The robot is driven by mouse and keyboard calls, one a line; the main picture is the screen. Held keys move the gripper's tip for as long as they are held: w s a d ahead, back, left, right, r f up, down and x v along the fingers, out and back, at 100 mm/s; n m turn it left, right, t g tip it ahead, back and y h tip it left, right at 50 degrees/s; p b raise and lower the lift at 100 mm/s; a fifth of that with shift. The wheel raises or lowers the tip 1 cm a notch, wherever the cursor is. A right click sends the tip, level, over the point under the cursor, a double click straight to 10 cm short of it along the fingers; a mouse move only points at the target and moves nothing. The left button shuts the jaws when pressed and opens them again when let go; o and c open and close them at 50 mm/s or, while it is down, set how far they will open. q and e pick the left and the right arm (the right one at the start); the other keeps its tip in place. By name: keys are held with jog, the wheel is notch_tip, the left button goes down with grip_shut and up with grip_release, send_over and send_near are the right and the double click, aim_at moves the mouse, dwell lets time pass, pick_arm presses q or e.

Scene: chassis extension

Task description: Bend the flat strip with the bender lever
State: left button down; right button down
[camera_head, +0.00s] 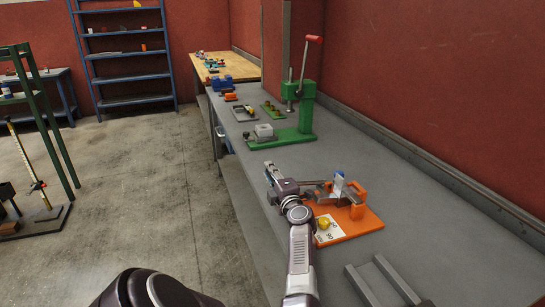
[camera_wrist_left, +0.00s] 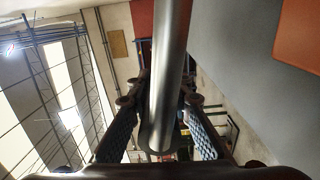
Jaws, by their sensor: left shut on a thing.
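My left gripper (camera_head: 271,174) is at the bender's left side, over the bench edge. In the left wrist view, a smooth grey metal bar, the bender lever (camera_wrist_left: 168,70), runs between its two fingers (camera_wrist_left: 160,105), which are shut on it. The flat strip cannot be told apart from the small metal parts at the bender. My right gripper is not in view.
A green press (camera_head: 306,105) with a red-tipped handle stands farther back on the bench. A grey channel-shaped piece (camera_head: 385,284) lies at the near end. The bench right of the orange base is clear up to the red wall. Blue shelving (camera_head: 125,55) stands far left.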

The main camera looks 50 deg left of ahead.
pick_arm(q)
jog(key=shift+f, duration=0.85)
jog(key=c, duration=1.7)
grip_release()
jog(key=shift+c, duration=0.2)
jog(key=shift+a+r, duration=0.1)
jog(key=shift+r, duration=0.05)
jog(key=shift+r, duration=4.8)
